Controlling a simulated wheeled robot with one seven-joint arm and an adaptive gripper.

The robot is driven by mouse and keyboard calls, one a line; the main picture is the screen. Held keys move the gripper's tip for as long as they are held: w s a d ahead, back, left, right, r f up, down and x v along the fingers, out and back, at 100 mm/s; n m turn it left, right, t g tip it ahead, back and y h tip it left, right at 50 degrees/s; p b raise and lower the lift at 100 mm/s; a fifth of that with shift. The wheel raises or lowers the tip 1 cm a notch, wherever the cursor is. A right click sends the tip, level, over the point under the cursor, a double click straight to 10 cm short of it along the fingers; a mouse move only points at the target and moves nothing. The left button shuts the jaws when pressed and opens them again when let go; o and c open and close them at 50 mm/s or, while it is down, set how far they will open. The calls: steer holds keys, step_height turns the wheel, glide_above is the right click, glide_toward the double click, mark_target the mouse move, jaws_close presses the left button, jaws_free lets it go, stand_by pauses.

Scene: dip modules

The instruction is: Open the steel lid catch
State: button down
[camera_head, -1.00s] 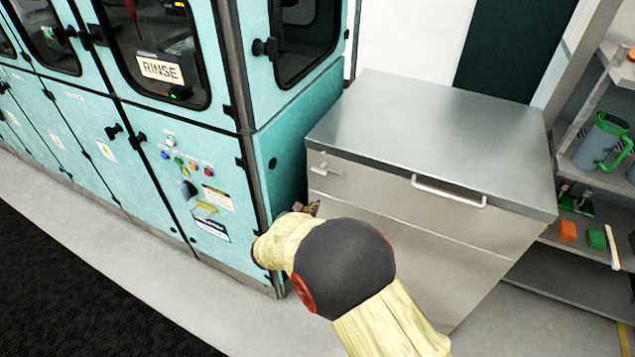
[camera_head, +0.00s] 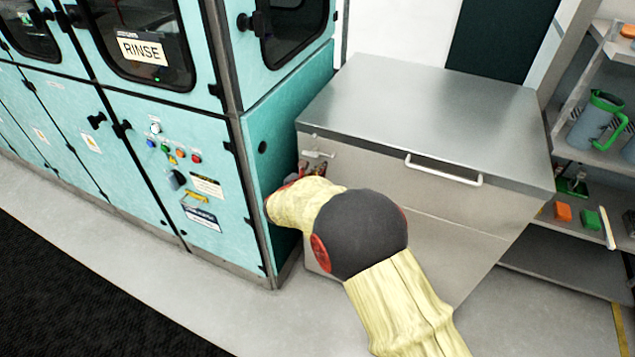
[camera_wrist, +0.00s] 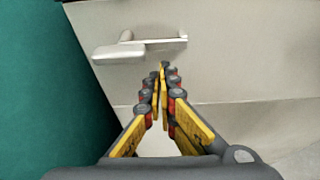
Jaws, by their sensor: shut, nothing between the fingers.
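The steel lid catch (camera_head: 318,154) is a small light-metal lever on the upper left of the steel chest's front face. In the wrist view the catch (camera_wrist: 130,48) lies roughly level, with a thick paddle at its left end and a thin bar to the right. The steel chest (camera_head: 362,165) has a flat closed lid (camera_head: 420,105) with a bar handle (camera_head: 443,172). My gripper (camera_wrist: 162,70) is shut and empty, its fingertips just below the catch in the picture. A small gap shows between them; depth is hard to tell. In the head view my gripper (camera_head: 312,170) is partly hidden by my arm.
The teal machine (camera_head: 190,190) with a RINSE sign stands close on the left of the chest, leaving little room beside the catch. Shelves (camera_head: 590,150) with a green-handled jug (camera_head: 597,120) and brushes stand at the right.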

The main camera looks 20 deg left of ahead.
steer(key=shift+r, duration=0.65)
steer(key=shift+r, duration=0.1)
steer(key=r+n+h+p, duration=0.1)
steer(key=p, duration=0.3)
steer(key=shift+d+r+n+p, duration=0.2)
steer(key=shift+n+p, duration=0.1)
steer(key=shift+p, duration=0.1)
steer(key=shift+f, duration=0.15)
steer(key=f+b, duration=0.1)
steer(key=f, duration=0.1)
steer(key=d+f+b, duration=0.1)
steer(key=f, duration=0.1)
steer(key=shift+f+b, duration=0.15)
steer(key=shift+b, duration=0.25)
steer(key=p+v, duration=0.4)
steer(key=v, duration=0.6)
steer(key=shift+a+r, duration=0.2)
steer(key=shift+r, duration=0.1)
